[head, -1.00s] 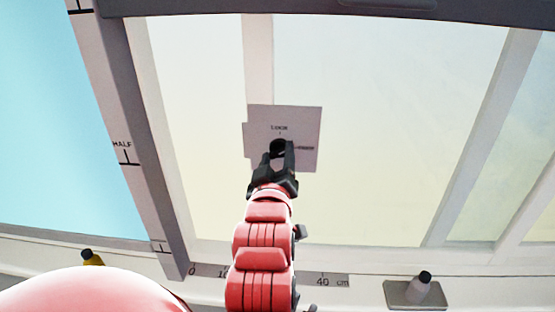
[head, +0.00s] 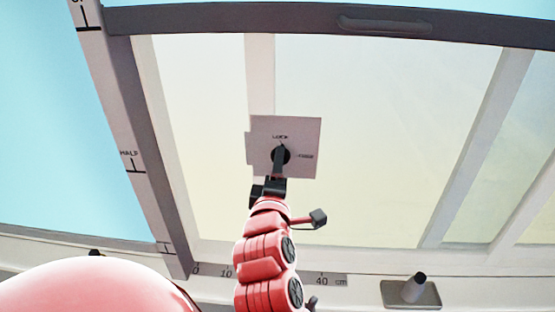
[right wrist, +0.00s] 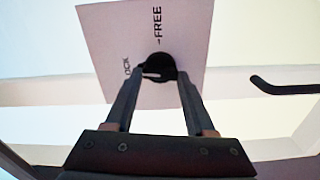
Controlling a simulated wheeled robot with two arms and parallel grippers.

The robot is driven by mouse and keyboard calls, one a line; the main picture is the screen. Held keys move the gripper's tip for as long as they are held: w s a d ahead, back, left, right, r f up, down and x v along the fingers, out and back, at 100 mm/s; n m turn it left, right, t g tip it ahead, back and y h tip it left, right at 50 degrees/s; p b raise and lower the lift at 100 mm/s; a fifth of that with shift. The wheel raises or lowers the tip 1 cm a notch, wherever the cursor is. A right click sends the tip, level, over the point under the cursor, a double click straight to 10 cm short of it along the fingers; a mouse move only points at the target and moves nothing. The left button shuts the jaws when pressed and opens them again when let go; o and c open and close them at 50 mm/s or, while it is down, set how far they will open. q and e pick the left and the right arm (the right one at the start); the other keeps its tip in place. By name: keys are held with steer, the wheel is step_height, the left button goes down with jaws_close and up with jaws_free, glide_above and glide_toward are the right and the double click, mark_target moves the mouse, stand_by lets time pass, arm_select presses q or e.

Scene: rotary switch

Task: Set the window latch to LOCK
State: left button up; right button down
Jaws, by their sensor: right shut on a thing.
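The latch is a round black knob (right wrist: 160,66) on a pale square plate (head: 298,135) fixed to the window's upright bar. In the head view, LOCK is printed above the knob and FREE to its right. In the right wrist view, FREE is at the top and LOCK at the left. My right gripper (head: 279,158) is shut on the knob, its fingers seen edge-on from the head. In the right wrist view, its fingertips (right wrist: 160,75) sit on either side of the knob. I cannot make out where the knob points. My left gripper is not in view.
The window frame has a dark top rail with a handle (head: 385,26). A scale (head: 318,279) in cm runs along the sill. A grey plate with a dark-topped peg (head: 414,290) stands at lower right. The glass around the plate is clear.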

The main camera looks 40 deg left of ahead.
steer(key=shift+f+n+p, duration=0.1)
steer(key=shift+n+p, duration=0.3)
steer(key=shift+n, duration=0.4)
steer(key=shift+c, duration=1.2)
jaws_free()
steer(key=p+v, duration=1.2)
steer(key=v, duration=0.5)
steer(key=shift+d, duration=0.2)
